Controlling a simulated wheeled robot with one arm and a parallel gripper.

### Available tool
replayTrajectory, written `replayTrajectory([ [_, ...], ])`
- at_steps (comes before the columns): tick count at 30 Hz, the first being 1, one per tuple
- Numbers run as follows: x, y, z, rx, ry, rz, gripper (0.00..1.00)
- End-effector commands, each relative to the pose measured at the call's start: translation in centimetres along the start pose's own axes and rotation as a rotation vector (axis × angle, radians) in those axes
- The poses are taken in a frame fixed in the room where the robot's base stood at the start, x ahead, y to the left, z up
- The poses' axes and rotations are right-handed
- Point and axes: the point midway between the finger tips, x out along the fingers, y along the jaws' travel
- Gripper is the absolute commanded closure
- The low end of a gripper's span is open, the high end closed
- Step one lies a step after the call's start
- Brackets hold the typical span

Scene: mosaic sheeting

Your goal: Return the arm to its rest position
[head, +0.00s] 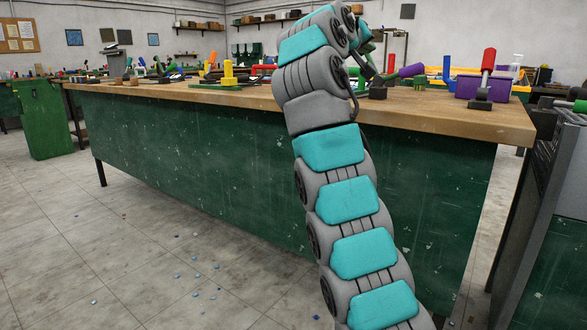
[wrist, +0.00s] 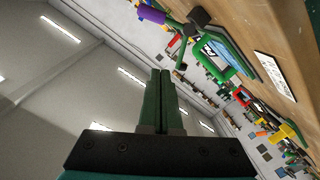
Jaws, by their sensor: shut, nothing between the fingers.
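My arm (head: 345,190), in teal and grey segments, rises from the bottom of the head view and bends over at the top, above the workbench. My gripper (wrist: 160,74) shows in the wrist view as two green fingers side by side, shut with nothing between them. The wrist view is rolled, with the ceiling at left and the bench top at upper right. The fingers appear clear of the bench. In the head view the gripper is mostly hidden behind the arm's upper bend.
The wooden workbench (head: 455,116) holds a yellow-handled tool (head: 228,75), a purple-handled tool (head: 410,71), a purple box (head: 470,87) and a red-handled tool (head: 488,62). A dark cabinet (head: 560,200) stands at right. Open floor (head: 130,250) with scattered blue chips lies at left.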

Motion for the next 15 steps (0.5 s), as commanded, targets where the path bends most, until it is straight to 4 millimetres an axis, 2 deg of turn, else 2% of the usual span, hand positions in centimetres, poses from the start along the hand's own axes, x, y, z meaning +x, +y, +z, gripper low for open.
replayTrajectory([
  [2, 0.1, 0.0, 0.1, -0.037, -0.039, -0.023, 1.00],
  [7, 0.7, -0.7, 2.2, -0.101, -0.134, -0.085, 1.00],
  [11, 0.7, -1.0, 4.7, -0.137, -0.214, -0.135, 1.00],
  [15, 0.2, -1.2, 8.2, -0.165, -0.307, -0.193, 1.00],
])
